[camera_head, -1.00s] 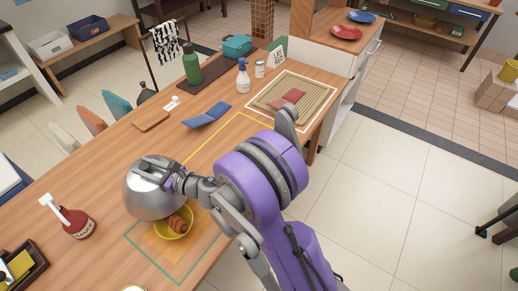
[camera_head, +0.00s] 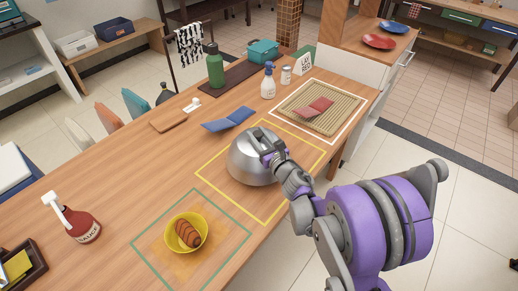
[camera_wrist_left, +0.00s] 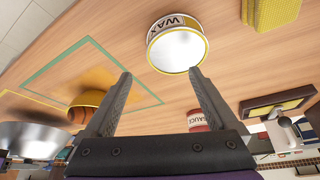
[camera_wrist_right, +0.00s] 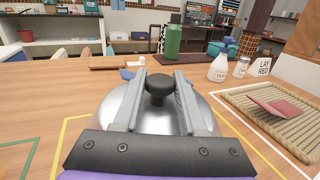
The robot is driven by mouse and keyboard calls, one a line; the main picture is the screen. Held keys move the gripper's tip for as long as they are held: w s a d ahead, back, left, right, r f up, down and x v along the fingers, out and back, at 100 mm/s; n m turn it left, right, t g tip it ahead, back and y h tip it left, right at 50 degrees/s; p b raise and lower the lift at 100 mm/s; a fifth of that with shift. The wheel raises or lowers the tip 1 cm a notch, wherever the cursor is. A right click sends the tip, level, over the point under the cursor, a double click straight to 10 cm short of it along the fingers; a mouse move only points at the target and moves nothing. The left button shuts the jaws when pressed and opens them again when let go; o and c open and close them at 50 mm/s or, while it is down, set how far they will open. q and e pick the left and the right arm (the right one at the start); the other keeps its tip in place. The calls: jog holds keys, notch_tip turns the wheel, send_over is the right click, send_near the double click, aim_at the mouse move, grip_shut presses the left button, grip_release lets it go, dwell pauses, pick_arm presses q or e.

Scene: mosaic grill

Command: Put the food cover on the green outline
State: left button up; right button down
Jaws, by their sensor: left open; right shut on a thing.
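The food cover (camera_head: 248,165) is a shiny silver dome inside the yellow outline (camera_head: 218,199). I cannot tell whether its rim touches the table. My right gripper (camera_head: 263,147) is shut on its black knob (camera_wrist_right: 158,84), with a finger on each side in the right wrist view. The green outline (camera_head: 143,252) is on the table at the front left. My left gripper (camera_wrist_left: 161,76) is open and empty in the left wrist view, and is not in the head view.
A red sauce bottle (camera_head: 82,226) and a dark tray (camera_head: 22,268) stand at the left. A wax tin (camera_wrist_left: 178,45) shows in the left wrist view. A blue folded item (camera_head: 228,119) and a bamboo mat (camera_head: 327,120) lie beyond the cover. Table between the bottle and outlines is clear.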

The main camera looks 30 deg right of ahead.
jog(key=shift+f+b, duration=0.4)
jog(key=shift+f, duration=1.7)
jog(key=shift+f, duration=0.1)
jog(key=shift+f, duration=0.15)
jog(key=shift+c, duration=2.3)
grip_release()
